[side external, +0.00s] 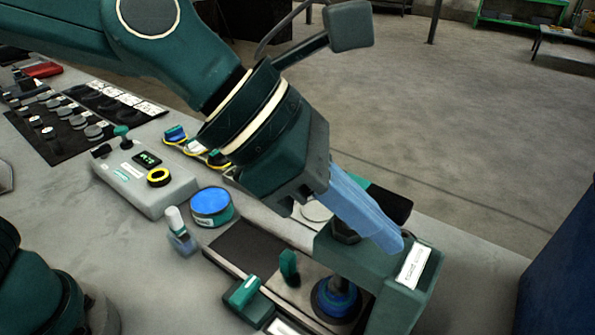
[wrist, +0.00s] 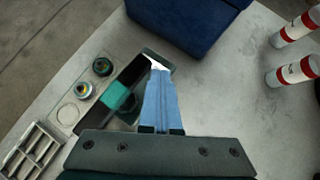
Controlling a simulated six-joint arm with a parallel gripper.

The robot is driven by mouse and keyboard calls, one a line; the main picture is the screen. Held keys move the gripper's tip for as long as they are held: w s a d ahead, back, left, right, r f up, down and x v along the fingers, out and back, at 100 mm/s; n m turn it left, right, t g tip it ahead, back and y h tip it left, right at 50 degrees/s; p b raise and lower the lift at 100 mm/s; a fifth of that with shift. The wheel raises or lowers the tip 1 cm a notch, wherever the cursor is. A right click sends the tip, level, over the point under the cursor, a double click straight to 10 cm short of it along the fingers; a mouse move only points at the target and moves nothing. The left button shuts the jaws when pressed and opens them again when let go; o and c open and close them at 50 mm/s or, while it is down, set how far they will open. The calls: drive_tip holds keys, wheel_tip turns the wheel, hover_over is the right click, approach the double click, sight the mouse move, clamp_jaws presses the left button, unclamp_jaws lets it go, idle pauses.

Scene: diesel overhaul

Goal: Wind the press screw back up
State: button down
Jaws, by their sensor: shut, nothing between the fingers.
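The green press frame (side external: 345,256) stands on the bench at the lower right of the side view, with a white label (side external: 412,267) on its right end. A dark hex-shaped part (side external: 344,233), perhaps the screw head, shows on its crossbeam, partly behind my fingers. A blue and black round part (side external: 337,298) sits under the beam. My gripper (side external: 398,246) points down at a slant, its blue fingers shut and empty, tips over the beam near the label. Whether they touch it I cannot tell. The wrist view shows the shut fingertips (wrist: 156,66) beside a dark beam with a green block (wrist: 117,97).
A control box (side external: 145,178) with a yellow-ringed knob, a blue-topped round tin (side external: 211,206) and a small bottle (side external: 180,230) stand left of the press.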

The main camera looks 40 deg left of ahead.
drive_tip(key=shift+w+d+n+t+y, duration=0.2)
drive_tip(key=shift+n+t+y, duration=0.1)
drive_tip(key=shift+n, duration=0.3)
idle(0.5)
drive_tip(key=shift+a, duration=0.1)
idle(0.7)
